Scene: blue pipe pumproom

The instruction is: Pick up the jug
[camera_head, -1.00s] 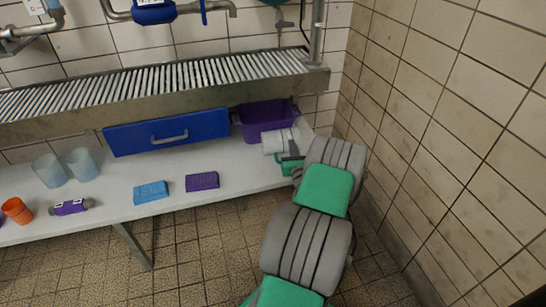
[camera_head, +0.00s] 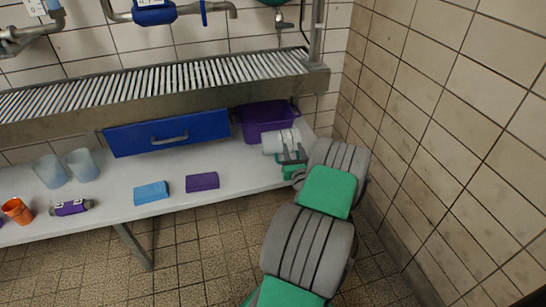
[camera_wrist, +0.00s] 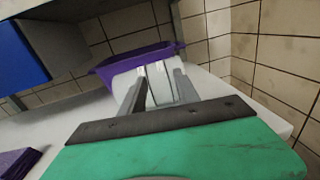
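A whitish jug-like vessel (camera_head: 272,143) is at the right end of the bench, in front of the purple tub; I take it to be the jug. Its handle is not clear to see. In the wrist view the white vessel (camera_wrist: 157,85) shows between and beyond my two grey fingers. My gripper (camera_head: 292,153) is open beside the vessel's near right side in the head view. In the wrist view my gripper (camera_wrist: 160,82) has its fingers apart, with part of the vessel in the gap. I cannot tell whether they touch it.
The purple tub (camera_head: 262,132) stands right behind the vessel, below the slatted metal shelf (camera_head: 170,82). A blue drawer front (camera_head: 166,132) is left of it. Blue (camera_head: 151,192) and purple (camera_head: 202,181) blocks lie on the white bench (camera_head: 110,205). A tiled wall (camera_head: 450,130) is close on the right.

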